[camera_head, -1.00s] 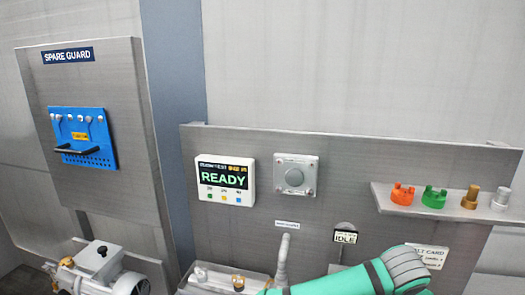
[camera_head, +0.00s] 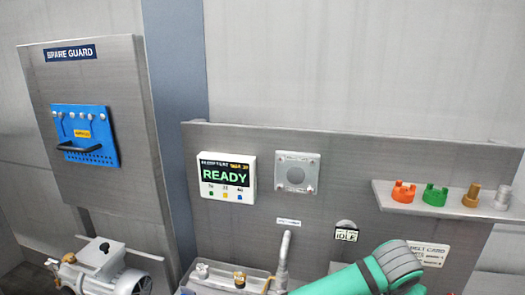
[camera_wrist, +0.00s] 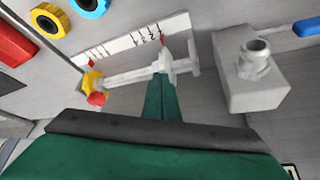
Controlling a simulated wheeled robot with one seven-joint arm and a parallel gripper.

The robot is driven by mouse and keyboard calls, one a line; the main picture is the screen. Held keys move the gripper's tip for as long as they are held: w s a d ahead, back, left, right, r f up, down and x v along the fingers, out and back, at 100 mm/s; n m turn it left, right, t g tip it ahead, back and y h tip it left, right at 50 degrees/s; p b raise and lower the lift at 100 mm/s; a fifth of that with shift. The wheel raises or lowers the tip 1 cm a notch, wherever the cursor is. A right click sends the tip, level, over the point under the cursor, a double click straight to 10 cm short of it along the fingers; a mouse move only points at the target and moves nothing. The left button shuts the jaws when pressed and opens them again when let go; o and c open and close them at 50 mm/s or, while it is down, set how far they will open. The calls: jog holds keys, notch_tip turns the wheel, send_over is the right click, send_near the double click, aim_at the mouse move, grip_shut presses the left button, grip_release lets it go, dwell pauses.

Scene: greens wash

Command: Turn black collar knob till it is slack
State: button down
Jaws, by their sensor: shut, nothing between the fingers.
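In the wrist view my gripper (camera_wrist: 161,78) is shut and empty. Its green fingertips are at a pale rod (camera_wrist: 130,75) in front of a white scale plate (camera_wrist: 140,38) with red marks; I cannot tell whether they touch it. A yellow knob with a red part (camera_wrist: 92,84) is at the rod's left end. A pale crosspiece (camera_wrist: 193,57) is at its right end. I cannot make out a black collar knob for certain in either view. In the head view my green arm (camera_head: 365,275) reaches in at the bottom, with the gripper out of frame.
A grey block with a hex fitting (camera_wrist: 254,62) stands right of the fingers. Yellow (camera_wrist: 47,20) and red (camera_wrist: 13,46) parts are at upper left. The head view shows a READY display (camera_head: 226,177), a shelf (camera_head: 385,192) with several fittings and a pump (camera_head: 100,262).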

jog(key=shift+w+a, duration=0.15)
jog(key=shift+w, duration=0.15)
jog(key=shift+w+a, duration=0.15)
jog(key=shift+w, duration=0.25)
jog(key=shift+a, duration=0.2)
jog(key=shift+s, duration=0.1)
jog(key=shift+s+a+r, duration=0.1)
jog(key=shift+s+a, duration=0.05)
jog(key=shift+a, duration=0.1)
notch_tip(320, 180, up, 6)
jog(key=shift+d+f, duration=0.1)
dwell(0.7)
